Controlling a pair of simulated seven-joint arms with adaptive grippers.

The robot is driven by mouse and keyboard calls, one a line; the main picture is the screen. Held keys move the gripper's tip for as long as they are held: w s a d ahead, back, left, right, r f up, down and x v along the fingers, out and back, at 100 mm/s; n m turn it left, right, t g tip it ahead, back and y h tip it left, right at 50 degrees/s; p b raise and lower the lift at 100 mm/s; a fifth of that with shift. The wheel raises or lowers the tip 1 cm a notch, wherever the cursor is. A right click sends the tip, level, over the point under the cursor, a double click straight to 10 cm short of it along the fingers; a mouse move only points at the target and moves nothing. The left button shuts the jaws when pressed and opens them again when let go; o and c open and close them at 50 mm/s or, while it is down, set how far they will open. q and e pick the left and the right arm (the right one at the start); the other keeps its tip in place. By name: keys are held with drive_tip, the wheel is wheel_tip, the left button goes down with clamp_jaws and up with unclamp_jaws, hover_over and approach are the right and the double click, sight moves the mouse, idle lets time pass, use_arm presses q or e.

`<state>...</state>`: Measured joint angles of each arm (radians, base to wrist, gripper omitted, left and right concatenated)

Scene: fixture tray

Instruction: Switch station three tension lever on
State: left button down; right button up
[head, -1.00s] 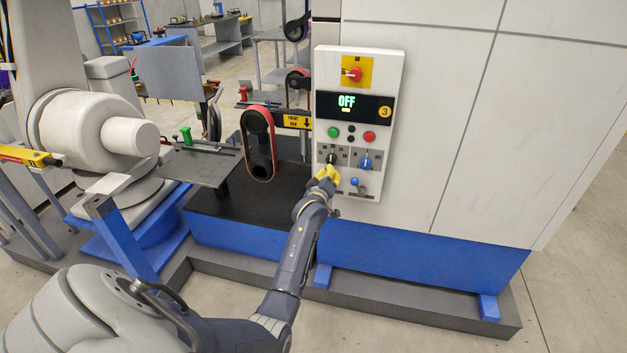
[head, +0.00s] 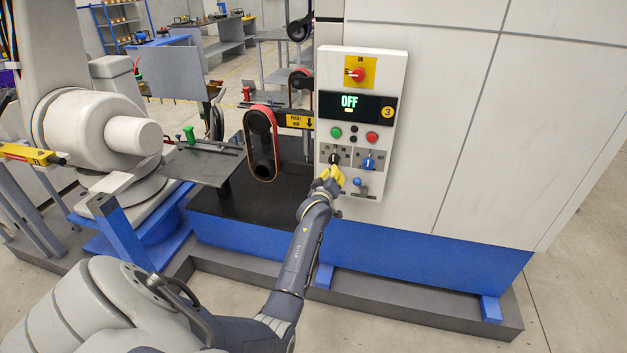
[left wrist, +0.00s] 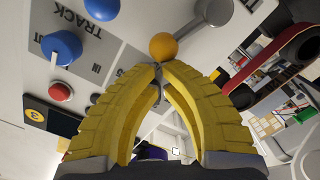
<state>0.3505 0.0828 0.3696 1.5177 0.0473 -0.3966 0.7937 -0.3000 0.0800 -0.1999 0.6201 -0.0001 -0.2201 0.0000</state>
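My left gripper (head: 336,174), with yellow fingers, is at the panel's lower left and hides the lever there in the head view. In the left wrist view an orange ball knob (left wrist: 163,46) sits just past the fingertips (left wrist: 158,66), which meet close beside it. My right gripper is not in view.
A blue-ball lever (head: 357,182) sits just right of my gripper. Above are a black selector (head: 334,159), a blue selector (head: 368,162), green and red buttons, and a red switch on yellow (head: 358,75). A belt unit (head: 262,145) stands left of the panel.

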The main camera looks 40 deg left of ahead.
use_arm(q)
drive_tip(key=shift+d, duration=0.1)
idle(1.8)
drive_tip(key=s+d+r, duration=0.1)
drive_tip(key=s+r, duration=0.2)
drive_tip(key=s, duration=0.8)
drive_tip(key=shift+d, duration=0.15)
idle(0.4)
drive_tip(key=shift+m, duration=0.3)
